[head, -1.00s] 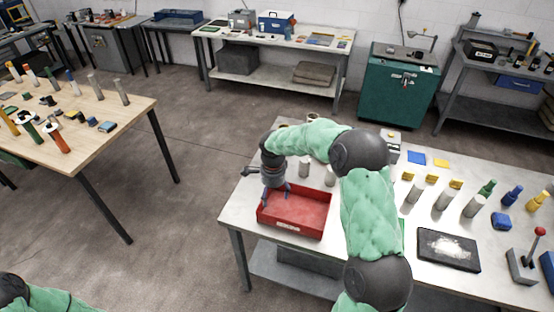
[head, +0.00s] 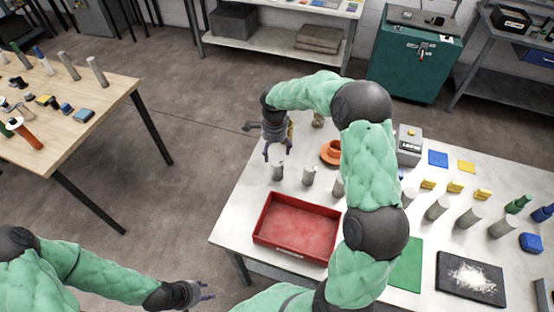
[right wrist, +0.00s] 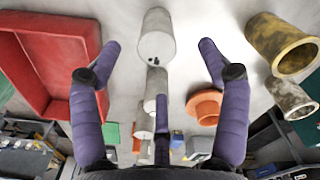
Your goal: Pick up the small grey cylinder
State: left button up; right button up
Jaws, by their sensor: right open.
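Several grey cylinders stand on the white table. The leftmost small grey cylinder (head: 277,172) is just under my right gripper (head: 274,150); another (head: 309,176) and a third (head: 338,188) stand to its right. In the right wrist view, my right gripper (right wrist: 161,58) is open and empty, its purple fingers spread. The closest grey cylinder (right wrist: 157,38) shows between and beyond the fingertips, apparently untouched; another (right wrist: 156,88) is partly hidden by a finger. My left gripper (head: 205,291) is low at the left, away from the table; its opening is unclear.
A red tray (head: 296,250) sits in front of the cylinders. An orange flanged part (head: 329,154) and a yellow hollow cylinder (right wrist: 285,45) stand nearby. My right arm hides part of the table. A green mat (head: 405,264) and a black tray (head: 470,292) lie to the right.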

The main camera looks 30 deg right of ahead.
aim_at(277, 161)
notch_tip(277, 161, down, 5)
jog(key=shift+s+f, duration=0.1)
jog(key=f, duration=0.3)
jog(key=shift+s+d+f, duration=0.2)
jog(key=shift+s+f, duration=0.15)
jog(key=shift+f, duration=0.7)
jog(key=shift+c, duration=0.4)
grip_shut()
